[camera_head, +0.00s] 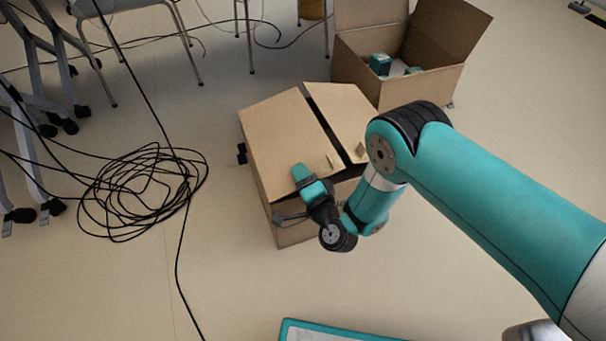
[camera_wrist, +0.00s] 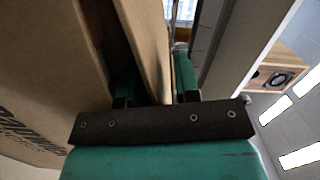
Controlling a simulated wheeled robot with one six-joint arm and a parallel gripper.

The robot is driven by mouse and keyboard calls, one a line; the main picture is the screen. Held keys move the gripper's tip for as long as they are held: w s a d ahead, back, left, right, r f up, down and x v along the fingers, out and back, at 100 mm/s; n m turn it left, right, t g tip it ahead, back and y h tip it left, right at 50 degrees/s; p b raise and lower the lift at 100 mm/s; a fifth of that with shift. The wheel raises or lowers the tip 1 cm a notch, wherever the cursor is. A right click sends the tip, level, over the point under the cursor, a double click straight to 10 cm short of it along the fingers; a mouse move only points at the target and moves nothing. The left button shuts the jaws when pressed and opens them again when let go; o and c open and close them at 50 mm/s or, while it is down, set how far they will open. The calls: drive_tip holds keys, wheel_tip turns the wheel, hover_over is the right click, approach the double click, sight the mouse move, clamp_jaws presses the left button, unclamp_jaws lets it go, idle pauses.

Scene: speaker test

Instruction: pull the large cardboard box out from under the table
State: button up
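The large cardboard box (camera_head: 283,130) stands on the floor in the middle of the head view. Its top flaps leave a dark gap between them. No table shows above it there. My gripper (camera_head: 296,196) is at the box's near left edge, one finger above the top and the other by the front side. In the wrist view my gripper (camera_wrist: 157,82) has its fingers apart, with a cardboard panel (camera_wrist: 150,40) between them. A printed cardboard side (camera_wrist: 35,80) fills the left. Whether the fingers touch the panel is hard to tell.
An open cardboard box (camera_head: 430,92) with small teal items stands behind, at the upper right. Coiled black cable (camera_head: 140,190) lies on the floor to the left, near chair legs. A teal-edged panel (camera_head: 330,332) is at the bottom. Floor in front of the box is clear.

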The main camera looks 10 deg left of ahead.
drive_tip(key=shift+s+d+r+p, duration=0.15)
drive_tip(key=shift+s+d+p, duration=0.15)
drive_tip(key=shift+p, duration=0.75)
drive_tip(key=p+v, duration=0.2)
drive_tip(key=p, duration=0.2)
drive_tip(key=shift+s+r+p, duration=0.1)
drive_tip(key=shift+r+p, duration=0.1)
drive_tip(key=shift+p, duration=0.1)
drive_tip(key=p+v, duration=0.9)
drive_tip(key=v, duration=0.5)
drive_tip(key=shift+s+d+f, duration=0.15)
drive_tip(key=shift+s+f, duration=0.05)
drive_tip(key=shift+f, duration=0.05)
